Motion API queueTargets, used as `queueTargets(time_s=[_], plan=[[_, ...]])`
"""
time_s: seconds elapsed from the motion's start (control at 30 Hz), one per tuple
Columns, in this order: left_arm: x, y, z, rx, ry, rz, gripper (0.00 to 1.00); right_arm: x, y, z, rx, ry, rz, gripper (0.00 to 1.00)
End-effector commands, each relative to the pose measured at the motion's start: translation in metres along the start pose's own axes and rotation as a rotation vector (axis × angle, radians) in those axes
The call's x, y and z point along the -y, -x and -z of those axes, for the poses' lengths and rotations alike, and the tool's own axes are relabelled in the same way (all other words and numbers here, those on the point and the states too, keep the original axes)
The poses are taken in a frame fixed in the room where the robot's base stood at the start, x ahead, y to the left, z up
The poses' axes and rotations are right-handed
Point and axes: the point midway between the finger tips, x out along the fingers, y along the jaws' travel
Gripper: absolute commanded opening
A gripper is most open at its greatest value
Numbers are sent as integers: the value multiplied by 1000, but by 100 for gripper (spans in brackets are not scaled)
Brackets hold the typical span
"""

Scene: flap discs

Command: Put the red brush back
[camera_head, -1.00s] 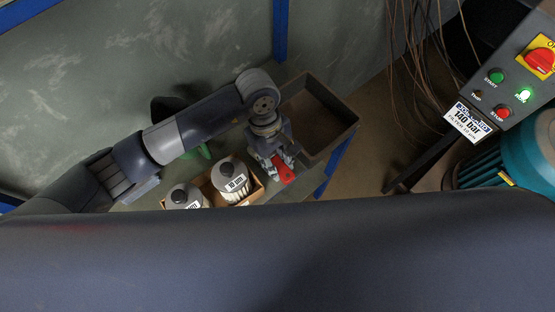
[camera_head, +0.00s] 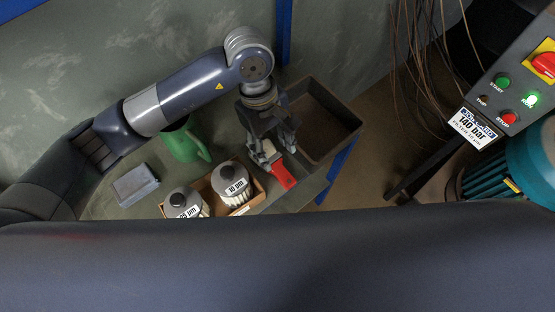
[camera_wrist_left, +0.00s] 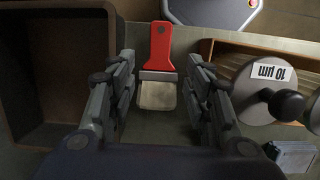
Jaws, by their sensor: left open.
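The red brush (camera_head: 281,174) has a red handle, a grey metal band and pale bristles. It lies on the grey table between the wooden box of filters and the dark bin. My left gripper (camera_head: 273,152) is above the bristle end, its fingers spread. In the left wrist view the brush (camera_wrist_left: 160,47) shows between the two open fingers of my left gripper (camera_wrist_left: 163,90), handle pointing away, with no finger seen touching it. My right gripper is not in view.
The dark open bin (camera_head: 347,119) stands right of the brush and looks empty. The wooden box (camera_head: 257,196) holds filter cartridges (camera_head: 232,182) to the left. A green can (camera_head: 184,145) and a grey box (camera_head: 135,185) are farther left. A control panel (camera_head: 500,100) is at right.

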Motion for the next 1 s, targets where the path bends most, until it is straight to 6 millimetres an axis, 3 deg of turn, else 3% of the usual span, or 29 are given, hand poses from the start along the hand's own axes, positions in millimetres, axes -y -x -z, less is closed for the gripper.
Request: queueTargets(time_s=[0.2, 0.47, 0.77, 1.0], plan=[[-1, 32, 1, -1, 1, -2, 46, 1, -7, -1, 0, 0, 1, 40], [0, 41, 0, 1, 1, 1, 46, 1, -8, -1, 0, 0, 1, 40], [0, 37, 0, 2, 2, 2, 46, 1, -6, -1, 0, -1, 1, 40], [1, 3, -1, 6, 4, 4, 46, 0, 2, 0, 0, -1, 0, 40]])
